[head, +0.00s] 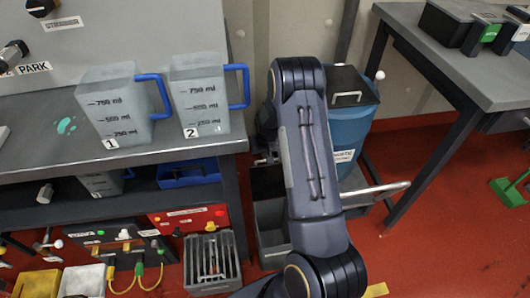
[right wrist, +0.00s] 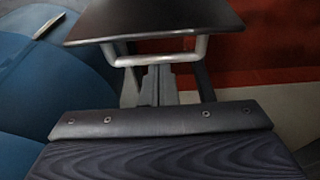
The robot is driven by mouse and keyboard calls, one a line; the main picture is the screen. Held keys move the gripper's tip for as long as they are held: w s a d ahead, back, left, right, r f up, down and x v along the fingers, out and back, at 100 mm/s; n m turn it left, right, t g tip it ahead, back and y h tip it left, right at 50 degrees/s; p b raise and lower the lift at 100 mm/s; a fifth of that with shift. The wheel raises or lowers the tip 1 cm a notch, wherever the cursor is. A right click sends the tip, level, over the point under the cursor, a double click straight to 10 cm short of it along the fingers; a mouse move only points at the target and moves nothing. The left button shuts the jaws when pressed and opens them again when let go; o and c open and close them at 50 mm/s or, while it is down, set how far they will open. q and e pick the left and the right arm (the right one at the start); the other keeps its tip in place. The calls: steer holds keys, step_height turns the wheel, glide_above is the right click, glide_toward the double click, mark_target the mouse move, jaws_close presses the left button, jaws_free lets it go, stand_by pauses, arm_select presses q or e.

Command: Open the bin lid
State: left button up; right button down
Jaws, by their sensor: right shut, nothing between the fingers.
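A blue bin (head: 354,125) stands in the gap between two tables in the head view. Its black lid (head: 348,79) lies across the top, with a pale handle (head: 346,98) at its near edge. My right arm hides the bin's left side and my right gripper in that view. In the right wrist view my right gripper (right wrist: 160,82) is shut and empty. Its fingers are close to a metal bar (right wrist: 190,58) under a black plate (right wrist: 150,18); contact and which bin part this is are unclear. Blue bin body fills that view's left. My left gripper is not visible.
A silver lever (head: 376,194) sticks out right of my arm, low down. Two measuring jugs (head: 115,105) stand on the left table. The right table (head: 460,70) holds black boxes. Grey trays sit below the left table.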

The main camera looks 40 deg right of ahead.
steer(key=shift+f, duration=0.1)
steer(key=p+v, duration=0.1)
steer(key=v, duration=0.6)
steer(key=shift+r+p, duration=0.3)
steer(key=shift+r, duration=0.15)
steer(key=shift+s, duration=0.15)
